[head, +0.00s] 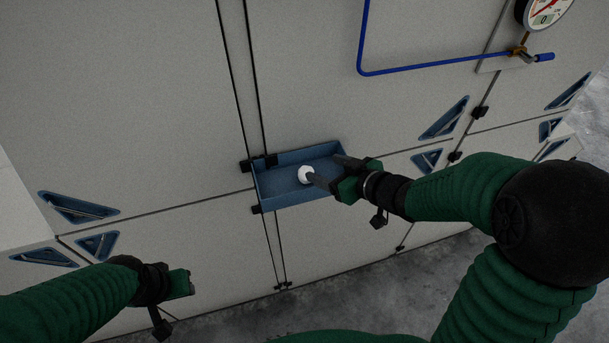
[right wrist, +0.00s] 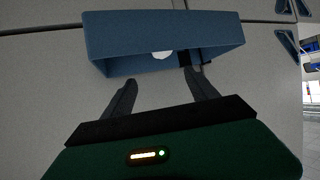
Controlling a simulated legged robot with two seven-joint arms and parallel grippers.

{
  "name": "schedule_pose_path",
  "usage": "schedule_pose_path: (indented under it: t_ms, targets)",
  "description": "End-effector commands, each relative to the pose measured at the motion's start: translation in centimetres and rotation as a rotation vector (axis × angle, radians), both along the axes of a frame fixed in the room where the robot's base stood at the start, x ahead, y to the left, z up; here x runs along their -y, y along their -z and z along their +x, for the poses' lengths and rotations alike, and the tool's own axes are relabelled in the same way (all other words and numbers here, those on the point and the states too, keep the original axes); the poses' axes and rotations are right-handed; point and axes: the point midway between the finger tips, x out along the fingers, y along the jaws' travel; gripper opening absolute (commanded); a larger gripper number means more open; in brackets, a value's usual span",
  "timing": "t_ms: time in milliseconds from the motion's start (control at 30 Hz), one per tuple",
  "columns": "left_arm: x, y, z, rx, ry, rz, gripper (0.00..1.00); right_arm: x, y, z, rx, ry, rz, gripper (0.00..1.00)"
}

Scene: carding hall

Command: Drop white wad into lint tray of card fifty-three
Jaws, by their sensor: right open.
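The blue lint tray (head: 322,151) is fixed low on the pale machine front. In the right wrist view the tray (right wrist: 110,40) lies just beyond my fingertips. The white wad (head: 305,174) shows within the tray's outline. In the right wrist view the wad (right wrist: 162,55) is partly covered by the tray wall, clear of my fingers. My right gripper (head: 325,168) is open at the tray's right side, its fingers spread with nothing between them in the wrist view (right wrist: 158,80). My left gripper (head: 180,283) is at lower left, away from the tray; its fingers cannot be made out.
Pale panels with blue triangular recessed handles (head: 78,208) surround the tray. A blue pipe (head: 430,66) runs above it to a round gauge (head: 546,12) at upper right. Concrete floor (head: 330,290) shows below. No card number is readable.

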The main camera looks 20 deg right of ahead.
Motion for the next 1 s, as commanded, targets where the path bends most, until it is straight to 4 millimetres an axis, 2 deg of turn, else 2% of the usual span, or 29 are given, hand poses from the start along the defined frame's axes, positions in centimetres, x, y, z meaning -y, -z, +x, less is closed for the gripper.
schedule_pose_path:
  t_ms: [33,200,267,333,400,433,500,667,1000]
  targets:
    - [0.0,-0.3,0.0,0.000,0.000,0.000,0.36,0.8,-1.0,-1.2,0.003,0.006,-0.002,0.68]
    - [0.0,-1.3,0.0,0.000,-0.001,0.000,0.36,2.8,-3.5,-5.2,0.002,0.007,-0.001,0.68]
    - [0.0,1.4,0.1,0.002,0.000,0.000,0.36,3.2,-2.7,-5.8,0.011,0.002,-0.001,0.68]
    - [0.0,2.7,-0.1,-0.001,0.000,0.000,0.36,3.5,-3.3,-6.5,0.010,0.001,-0.001,0.68]
    - [0.0,3.5,-0.1,-0.001,0.000,0.000,0.36,3.9,-3.7,-7.4,0.005,0.004,-0.003,0.68]
    - [0.0,2.9,-0.1,-0.001,0.000,0.000,0.36,4.2,-4.6,-7.8,0.005,0.005,-0.001,0.68]
    - [0.0,2.7,0.0,0.000,0.000,0.000,0.36,4.5,-5.2,-8.7,0.002,0.004,0.001,0.68]
    - [0.0,2.7,0.0,0.000,0.000,0.000,0.36,4.8,-5.6,-9.5,-0.002,0.004,0.003,0.68]
    - [0.0,2.7,0.0,0.000,0.000,0.000,0.36,4.8,-5.6,-9.5,-0.003,0.002,0.004,0.68]
